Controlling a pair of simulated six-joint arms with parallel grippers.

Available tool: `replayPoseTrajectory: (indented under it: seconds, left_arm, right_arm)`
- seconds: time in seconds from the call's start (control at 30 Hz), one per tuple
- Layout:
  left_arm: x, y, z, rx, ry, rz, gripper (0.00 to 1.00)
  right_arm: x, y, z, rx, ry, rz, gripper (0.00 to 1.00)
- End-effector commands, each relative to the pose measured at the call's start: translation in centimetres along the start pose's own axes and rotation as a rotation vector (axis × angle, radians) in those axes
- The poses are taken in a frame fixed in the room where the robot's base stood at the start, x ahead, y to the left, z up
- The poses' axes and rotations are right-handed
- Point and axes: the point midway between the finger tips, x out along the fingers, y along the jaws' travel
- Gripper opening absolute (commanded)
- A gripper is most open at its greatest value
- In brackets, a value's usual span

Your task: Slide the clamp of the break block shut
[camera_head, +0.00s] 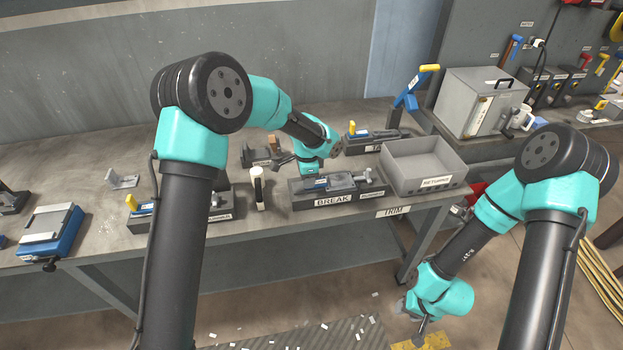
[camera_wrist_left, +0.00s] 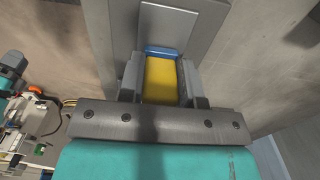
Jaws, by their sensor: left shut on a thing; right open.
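The break block (camera_head: 336,200) is a dark block on the front of the bench, with a "BREAK" label on its face. A grey part sits on its top and a blue piece of the clamp (camera_head: 316,184) shows at its left. My left gripper (camera_head: 308,176) is down over the block's left end. In the left wrist view, the fingers of my left gripper (camera_wrist_left: 161,85) are shut on the yellow handle (camera_wrist_left: 160,80) of the clamp, with its blue part at the far end. My right gripper (camera_head: 420,338) hangs low at the right, off the bench, open and empty.
A grey "RETURNS" bin (camera_head: 424,167) stands right of the break block. Another block with a yellow-handled clamp (camera_head: 182,208) is to the left, with a white-and-black bottle (camera_head: 257,186) between. A trim fixture (camera_head: 377,138) lies behind.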

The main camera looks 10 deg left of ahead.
Motion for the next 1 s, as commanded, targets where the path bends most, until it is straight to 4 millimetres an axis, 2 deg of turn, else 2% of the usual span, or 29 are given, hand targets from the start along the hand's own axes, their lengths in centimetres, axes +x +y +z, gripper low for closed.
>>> replayPoseTrajectory:
  seconds: [0.3,0.33,0.57,0.87,1.0]
  left_arm:
    - [0.0,0.0,-0.3,-0.003,0.006,-0.004,0.00]
    - [0.0,0.0,-0.3,-0.003,0.007,-0.004,0.35]
    - [0.0,0.0,-0.2,-0.003,0.005,-0.003,0.57]
    - [-0.2,-0.1,-0.1,-0.004,0.004,-0.002,0.57]
    - [-1.0,-0.1,-0.1,-0.004,0.004,-0.003,0.57]
  right_arm:
    - [0.0,-0.1,0.0,-0.001,0.000,0.000,0.43]
    - [0.0,-0.1,0.0,-0.001,0.000,0.000,0.43]
    - [0.0,0.0,0.0,-0.001,0.000,0.000,0.43]
    - [0.0,0.0,0.0,-0.001,0.000,0.000,0.43]
    - [0.0,0.0,0.0,-0.001,0.000,0.000,0.43]
